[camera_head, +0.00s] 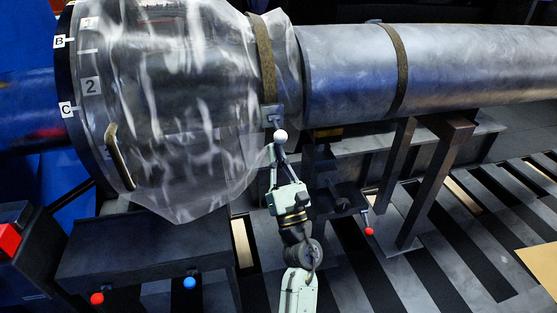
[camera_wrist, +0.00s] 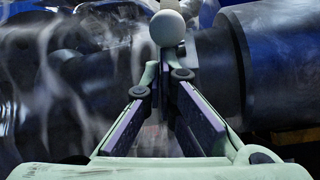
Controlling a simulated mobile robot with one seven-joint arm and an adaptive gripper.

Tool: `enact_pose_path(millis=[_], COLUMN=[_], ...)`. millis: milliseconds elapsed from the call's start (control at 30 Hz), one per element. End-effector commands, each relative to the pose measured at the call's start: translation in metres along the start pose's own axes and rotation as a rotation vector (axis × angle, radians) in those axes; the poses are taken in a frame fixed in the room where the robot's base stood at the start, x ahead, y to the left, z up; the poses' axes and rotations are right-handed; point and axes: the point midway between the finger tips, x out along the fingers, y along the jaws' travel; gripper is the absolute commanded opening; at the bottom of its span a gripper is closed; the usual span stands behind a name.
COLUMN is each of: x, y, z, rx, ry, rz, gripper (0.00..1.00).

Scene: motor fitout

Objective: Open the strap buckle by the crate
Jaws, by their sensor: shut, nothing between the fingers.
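An olive strap (camera_head: 264,58) runs around the clear-wrapped cylinder. At its lower end is a small grey buckle plate (camera_head: 271,112) with a lever ending in a white ball knob (camera_head: 281,136). My gripper (camera_head: 278,150) is just below the knob, its fingers shut and empty. In the wrist view, the white knob (camera_wrist: 167,29) appears just beyond the fingertips (camera_wrist: 165,75); whether they touch it I cannot tell. The buckle plate is not clear there. Which box is the task's crate is unclear; a dark box (camera_head: 140,245) stands at lower left.
A second strap (camera_head: 399,65) circles the bare metal cylinder (camera_head: 345,75) on the right. A handle (camera_head: 120,160) sits on the wrapped cylinder's left. Red (camera_head: 97,298) and blue (camera_head: 190,283) knobs are on the dark box. A support leg (camera_head: 428,190) stands right of my arm.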

Motion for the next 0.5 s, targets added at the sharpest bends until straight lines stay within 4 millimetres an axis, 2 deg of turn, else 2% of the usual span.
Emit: enact_pose_path(millis=[500], x=[0.015], y=[0.007], z=[0.042], rx=[-0.002], ry=[-0.003], rz=[0.000], gripper=[0.00])
